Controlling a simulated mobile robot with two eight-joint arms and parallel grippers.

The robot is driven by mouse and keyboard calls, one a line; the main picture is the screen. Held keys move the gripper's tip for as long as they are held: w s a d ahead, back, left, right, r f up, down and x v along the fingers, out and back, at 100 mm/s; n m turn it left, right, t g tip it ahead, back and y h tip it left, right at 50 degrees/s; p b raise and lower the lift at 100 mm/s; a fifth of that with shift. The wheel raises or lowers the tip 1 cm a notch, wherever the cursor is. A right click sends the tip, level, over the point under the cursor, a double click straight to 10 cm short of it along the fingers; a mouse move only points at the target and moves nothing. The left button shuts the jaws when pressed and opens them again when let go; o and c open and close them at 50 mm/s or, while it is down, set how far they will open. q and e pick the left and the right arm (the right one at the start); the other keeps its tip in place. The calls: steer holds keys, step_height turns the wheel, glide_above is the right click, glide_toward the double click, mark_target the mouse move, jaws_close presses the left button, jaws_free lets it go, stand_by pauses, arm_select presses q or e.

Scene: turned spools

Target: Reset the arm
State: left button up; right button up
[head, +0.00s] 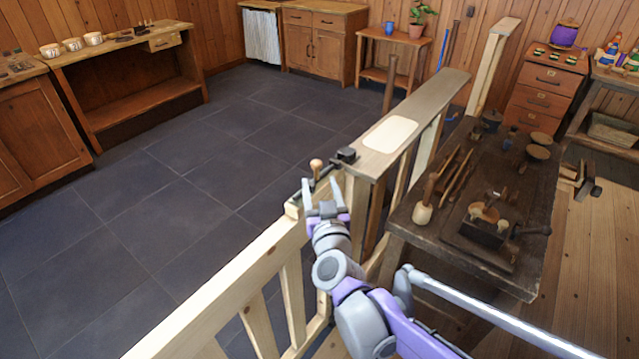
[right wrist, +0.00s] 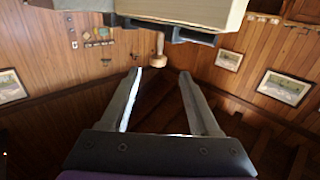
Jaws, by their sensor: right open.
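My right arm (head: 355,305), purple and grey, reaches up from the bottom of the head view. My right gripper (head: 322,190) is open, its two grey fingers spread and pointing away from me, by the pale wooden rail (head: 225,295). Nothing is between the fingers. In the right wrist view the gripper (right wrist: 159,80) also shows spread, empty fingers. A turned wooden knob (head: 316,164) on a dark tool shows just beyond the fingertips; the knob (right wrist: 158,50) also shows past them in the wrist view. My left gripper is not in view.
A dark workbench (head: 400,228) with tools and turned pieces is to the right. The tiled floor (head: 150,225) at left is clear. Cabinets and tables line the walls.

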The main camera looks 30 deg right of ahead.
stand_by(0.3)
steer(key=s+a+f+n+g+y, duration=0.45)
steer(key=s+a+f+y, duration=0.45)
steer(key=a, duration=0.4)
steer(key=s+f+g+h, duration=0.2)
steer(key=s+f+g, duration=0.5)
steer(key=s+f, duration=0.55)
step_height(320, 180, up, 15)
steer(key=d+p, duration=0.1)
steer(key=p, duration=1.1)
steer(key=shift+d, duration=0.2)
steer(key=shift+s, duration=0.2)
